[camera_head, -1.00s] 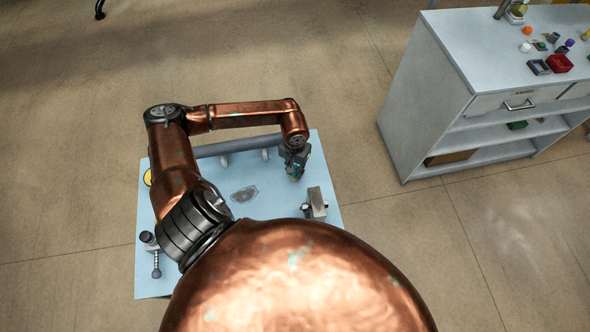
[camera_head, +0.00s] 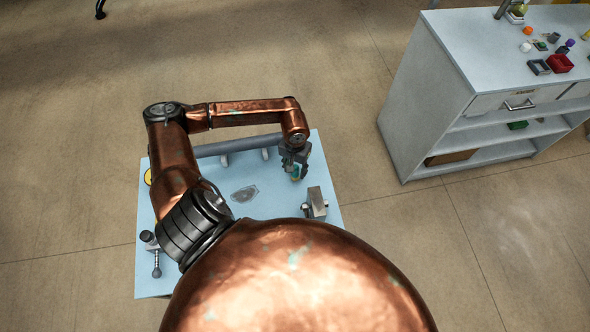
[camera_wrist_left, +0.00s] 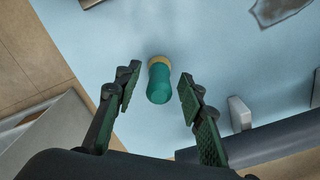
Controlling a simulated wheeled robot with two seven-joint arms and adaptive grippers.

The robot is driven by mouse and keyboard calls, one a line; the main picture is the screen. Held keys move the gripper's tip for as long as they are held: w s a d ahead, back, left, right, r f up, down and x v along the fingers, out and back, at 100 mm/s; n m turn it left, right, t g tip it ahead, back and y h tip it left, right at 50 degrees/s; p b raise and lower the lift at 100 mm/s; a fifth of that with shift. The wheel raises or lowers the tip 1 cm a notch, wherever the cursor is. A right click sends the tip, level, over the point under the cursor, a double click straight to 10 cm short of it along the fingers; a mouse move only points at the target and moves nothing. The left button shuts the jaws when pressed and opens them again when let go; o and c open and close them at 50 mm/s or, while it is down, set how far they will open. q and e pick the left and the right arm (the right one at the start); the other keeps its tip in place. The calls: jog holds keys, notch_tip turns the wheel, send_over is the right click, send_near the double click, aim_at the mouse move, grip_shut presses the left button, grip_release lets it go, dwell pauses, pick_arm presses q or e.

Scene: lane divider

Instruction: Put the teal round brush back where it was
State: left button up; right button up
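The teal round brush (camera_wrist_left: 160,84) stands on the light blue table top, its tan base end down on the surface, in the left wrist view. My left gripper (camera_wrist_left: 158,76) is open, with one finger on each side of the brush and a visible gap to both. In the head view my left gripper (camera_head: 295,175) is low over the far right part of the table, and only a little teal shows between its fingers. My right gripper is not in view.
A grey-blue bar (camera_head: 238,145) on brackets runs along the table's far side, close to the gripper. A grey metal block (camera_head: 317,201) stands nearer me. A flat grey patch (camera_head: 244,194) lies mid-table. A white shelf unit (camera_head: 425,110) stands apart to the right.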

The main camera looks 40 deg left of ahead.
pick_arm(q)
notch_tip(320, 180, up, 12)
jog(key=shift+f+b, duration=0.25)
jog(key=shift+b, duration=0.2)
jog(key=shift+w, duration=0.1)
